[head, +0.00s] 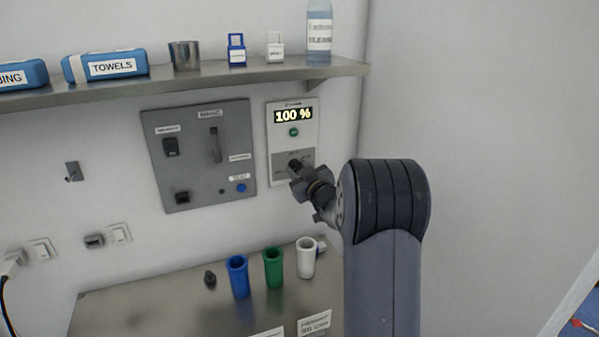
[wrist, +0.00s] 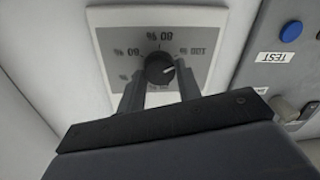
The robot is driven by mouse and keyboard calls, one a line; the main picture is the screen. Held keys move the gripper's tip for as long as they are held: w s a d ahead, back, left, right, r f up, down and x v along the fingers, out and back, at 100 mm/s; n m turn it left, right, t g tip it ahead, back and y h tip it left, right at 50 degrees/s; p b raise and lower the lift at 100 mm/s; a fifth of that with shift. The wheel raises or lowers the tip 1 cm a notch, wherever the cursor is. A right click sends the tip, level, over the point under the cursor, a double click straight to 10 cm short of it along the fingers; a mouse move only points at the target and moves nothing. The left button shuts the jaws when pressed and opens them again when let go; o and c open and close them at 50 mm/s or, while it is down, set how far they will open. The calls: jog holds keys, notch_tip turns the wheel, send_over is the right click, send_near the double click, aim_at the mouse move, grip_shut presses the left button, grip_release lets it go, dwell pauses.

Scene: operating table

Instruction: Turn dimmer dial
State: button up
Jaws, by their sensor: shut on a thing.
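The dimmer panel (head: 306,125) is a white plate on the wall at the upper middle of the head view. Its display (head: 293,115) reads "100 %" and a green button (head: 294,132) sits below it. The dark dial (wrist: 160,68) shows in the wrist view, with percent marks around it that appear upside down. My gripper (wrist: 160,84) is at the dial, with one finger on each side, shut on it. A white pointer line on the dial points to the right and slightly up in the wrist view. In the head view my gripper (head: 297,168) hides most of the dial.
A grey switch panel (head: 232,178) is mounted left of the dimmer. A shelf (head: 222,75) with towels, a cup and a bottle runs above. Below, a metal table (head: 180,320) carries blue, green and white cups. The wall at right is bare.

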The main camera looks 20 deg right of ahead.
jog(key=o, duration=1)
jog(key=s+b, duration=0.1)
jog(key=s, duration=0.2)
jog(key=s+b, duration=0.1)
jog(key=s, duration=0.6)
jog(key=shift+s+d+f+b, duration=0.15)
jog(key=shift+s+d+b, duration=0.25)
jog(key=w+p, duration=0.1)
jog(key=w, duration=0.2)
jog(key=w+p, duration=0.1)
jog(key=w, duration=0.3)
jog(key=w+p, duration=0.1)
jog(key=w, duration=0.3)
jog(key=shift+a+r, duration=0.25)
jog(key=shift+a, duration=0.15)
jog(key=shift+s+n, duration=0.1)
jog(key=shift+n, duration=0.6)
